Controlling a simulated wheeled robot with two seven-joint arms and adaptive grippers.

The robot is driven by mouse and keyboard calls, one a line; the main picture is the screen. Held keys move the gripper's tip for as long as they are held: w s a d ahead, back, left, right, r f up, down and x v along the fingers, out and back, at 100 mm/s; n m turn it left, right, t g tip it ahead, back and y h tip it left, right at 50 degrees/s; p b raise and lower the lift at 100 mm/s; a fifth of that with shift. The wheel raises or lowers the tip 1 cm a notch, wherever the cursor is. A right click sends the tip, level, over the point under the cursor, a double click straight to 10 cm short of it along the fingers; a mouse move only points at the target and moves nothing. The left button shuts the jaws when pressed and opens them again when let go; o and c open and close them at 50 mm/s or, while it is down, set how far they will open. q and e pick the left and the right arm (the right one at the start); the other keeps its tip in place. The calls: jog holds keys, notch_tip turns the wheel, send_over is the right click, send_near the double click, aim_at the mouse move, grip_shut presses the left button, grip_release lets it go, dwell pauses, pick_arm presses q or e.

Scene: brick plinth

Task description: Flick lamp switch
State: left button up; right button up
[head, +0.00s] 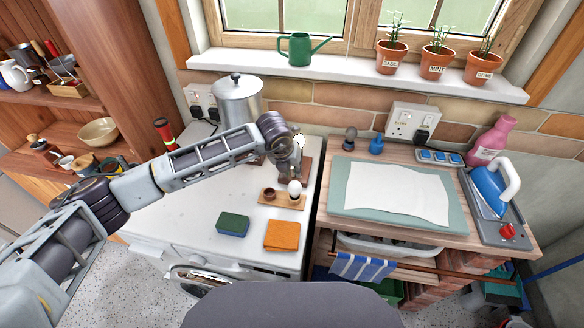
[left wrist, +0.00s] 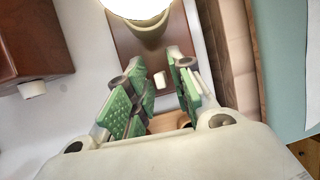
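The lamp shows in the left wrist view as a bright, glowing pale head (left wrist: 140,12) at the top edge, over a brown base (left wrist: 128,42). A small white block (left wrist: 160,79), which looks like the switch, sits on the brown surface and shows between my green-padded fingers. My left gripper (left wrist: 157,66) is open, its fingers on either side of that block in the picture; I cannot tell whether they touch anything. In the head view my left gripper (head: 293,170) is over the white worktop's right part, and my arm hides most of the lamp. My right gripper is not in view.
A wooden board with an egg (head: 295,188) lies just in front of the gripper. A green-blue sponge (head: 233,224) and an orange cloth (head: 281,236) lie nearer the front. A metal urn (head: 238,100) stands behind my arm. The worktop's front left is clear.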

pick_arm(q)
grip_shut()
